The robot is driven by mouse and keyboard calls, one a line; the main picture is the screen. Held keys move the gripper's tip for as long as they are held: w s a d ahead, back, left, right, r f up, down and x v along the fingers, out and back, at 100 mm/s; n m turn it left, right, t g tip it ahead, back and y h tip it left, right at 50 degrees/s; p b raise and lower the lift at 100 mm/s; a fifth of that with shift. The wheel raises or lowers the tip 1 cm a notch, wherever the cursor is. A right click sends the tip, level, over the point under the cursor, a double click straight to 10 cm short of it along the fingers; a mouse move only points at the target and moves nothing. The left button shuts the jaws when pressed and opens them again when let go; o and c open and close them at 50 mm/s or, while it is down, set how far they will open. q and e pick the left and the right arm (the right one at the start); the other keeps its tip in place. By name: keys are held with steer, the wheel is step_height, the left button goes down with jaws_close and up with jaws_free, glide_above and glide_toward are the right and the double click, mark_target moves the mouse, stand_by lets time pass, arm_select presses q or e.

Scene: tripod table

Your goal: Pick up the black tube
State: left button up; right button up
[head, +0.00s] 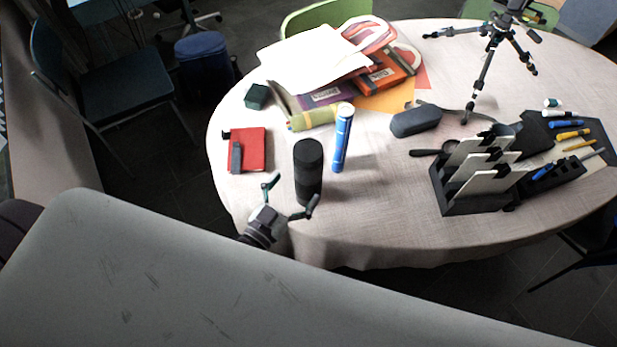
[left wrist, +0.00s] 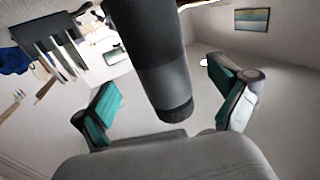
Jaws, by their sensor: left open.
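The black tube (head: 308,172) stands upright near the front left edge of the round table (head: 375,215). My left gripper (head: 289,198) is open at the table's near edge, just in front of the tube, with its fingers spread toward the tube's lower part. In the left wrist view the tube (left wrist: 160,55) fills the upper middle, between the two green-padded fingers of my left gripper (left wrist: 168,100). Neither finger shows clear contact with it. My right gripper is not in view.
A blue tube (head: 342,138) stands upright close behind and right of the black tube. A red notebook (head: 250,150) lies to the left. Books and papers (head: 315,60) are piled behind. A black sorter (head: 475,200) and a tripod (head: 490,55) are on the right.

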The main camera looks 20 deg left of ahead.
arm_select(q)
steer(key=b+x, duration=0.1)
steer(key=x, duration=0.4)
steer(key=shift+w+d, duration=0.1)
steer(key=shift+w, duration=0.2)
steer(key=shift+s, duration=0.1)
steer(key=shift+c, duration=1.1)
steer(key=c, duration=1.3)
